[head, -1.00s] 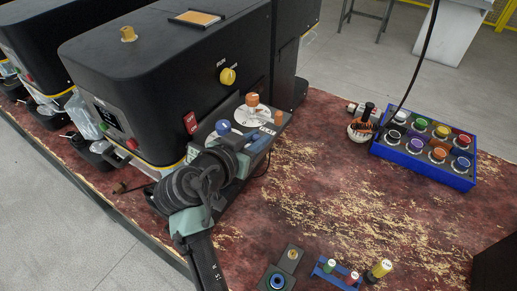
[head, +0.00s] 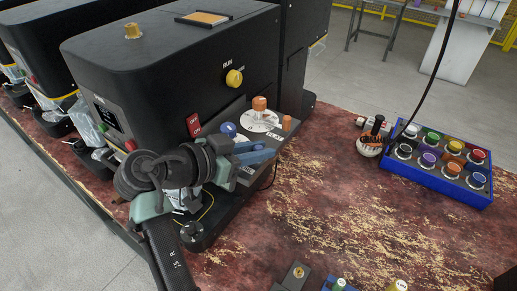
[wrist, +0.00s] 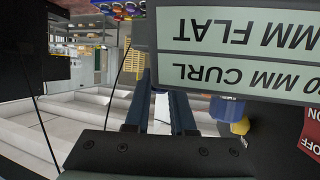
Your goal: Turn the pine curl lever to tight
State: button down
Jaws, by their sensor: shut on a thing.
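The seamer's console carries a blue-knobbed lever (head: 228,129) and an orange-knobbed lever (head: 259,103), each at a white dial. No name is legible on either, so I cannot tell which is the pine curl lever. My gripper (head: 262,157) has its blue fingers low over the console, right of and in front of the blue knob and apart from both knobs. In the wrist view, its fingers (wrist: 170,108) are close together beside an upside-down plate (wrist: 235,45) reading "MM FLAT" and "MM CURL". What lies between the fingertips is hidden.
The black seamer (head: 165,75) stands behind the console, with a yellow RUN knob (head: 234,78) and a red OFF switch (head: 193,125). A blue tray (head: 390,168) of coloured-lidded jars stands right. A black cable (head: 436,75) hangs at right.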

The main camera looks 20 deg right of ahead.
jog(key=c, duration=0.8)
grip_release()
jog(key=shift+o, duration=0.2)
jog(key=b+v, duration=0.3)
jog(key=v, duration=1)
jog(key=shift+s, duration=0.1)
